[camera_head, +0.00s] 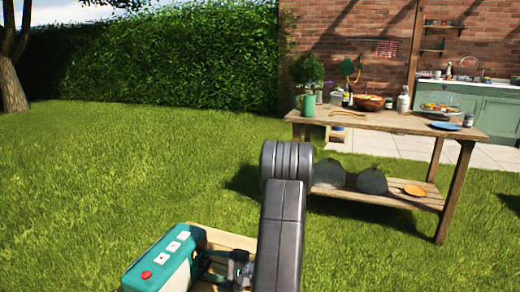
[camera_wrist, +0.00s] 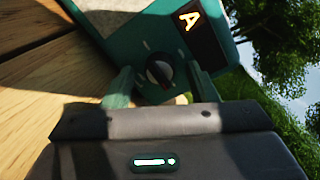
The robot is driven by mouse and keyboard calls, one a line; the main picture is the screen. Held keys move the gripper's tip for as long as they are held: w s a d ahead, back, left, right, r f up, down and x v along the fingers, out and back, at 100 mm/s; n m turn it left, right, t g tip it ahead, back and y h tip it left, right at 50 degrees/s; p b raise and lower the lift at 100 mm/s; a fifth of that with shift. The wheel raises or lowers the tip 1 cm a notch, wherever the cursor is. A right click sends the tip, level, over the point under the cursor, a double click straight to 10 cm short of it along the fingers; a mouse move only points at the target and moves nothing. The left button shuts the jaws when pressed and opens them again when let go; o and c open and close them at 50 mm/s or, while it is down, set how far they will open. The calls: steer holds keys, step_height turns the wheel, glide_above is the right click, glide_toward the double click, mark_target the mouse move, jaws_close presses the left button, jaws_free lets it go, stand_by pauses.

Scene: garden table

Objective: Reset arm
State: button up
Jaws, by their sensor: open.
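My gripper (camera_wrist: 160,70) is open in the wrist view. Its two greenish fingers stand apart, with nothing held between them.
A wooden garden table (camera_head: 385,121) stands ahead to the right. Open grass (camera_head: 110,180) lies left.

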steer(key=m+p, duration=0.6)
steer(key=p, duration=0.1)
steer(key=shift+r+p, duration=0.2)
steer(key=shift+p, duration=0.15)
steer(key=v, duration=1.1)
steer(key=shift+d+f, duration=0.4)
